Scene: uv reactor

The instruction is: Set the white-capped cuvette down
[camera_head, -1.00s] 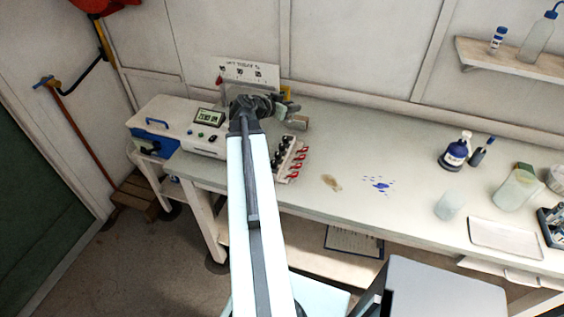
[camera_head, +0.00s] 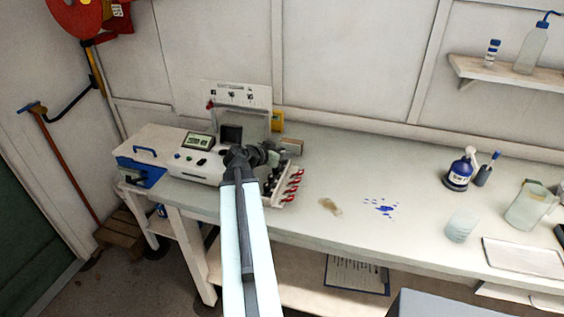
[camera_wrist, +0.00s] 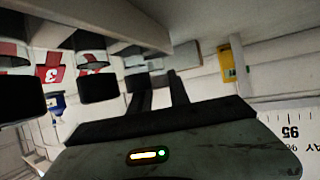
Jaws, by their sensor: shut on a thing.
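My gripper (camera_head: 268,155) is at the end of the outstretched arm, just above the back end of the cuvette rack (camera_head: 284,197) in the head view. In the wrist view, which is upside down, my gripper (camera_wrist: 158,88) points away, its dark fingers close together and shut. The white-capped cuvette is hardly visible; a pale piece at the fingertips (camera_wrist: 134,64) may be part of it. The rack, with red numbered tags (camera_wrist: 52,73) and black-capped cuvettes (camera_wrist: 98,88), lies to the left in that view. I cannot tell whether the held cuvette touches the rack.
A white and blue instrument with a lit screen (camera_head: 197,142) stands left of the rack. A printed sheet (camera_head: 238,97) stands behind, with a yellow item (camera_head: 277,121) beside it.

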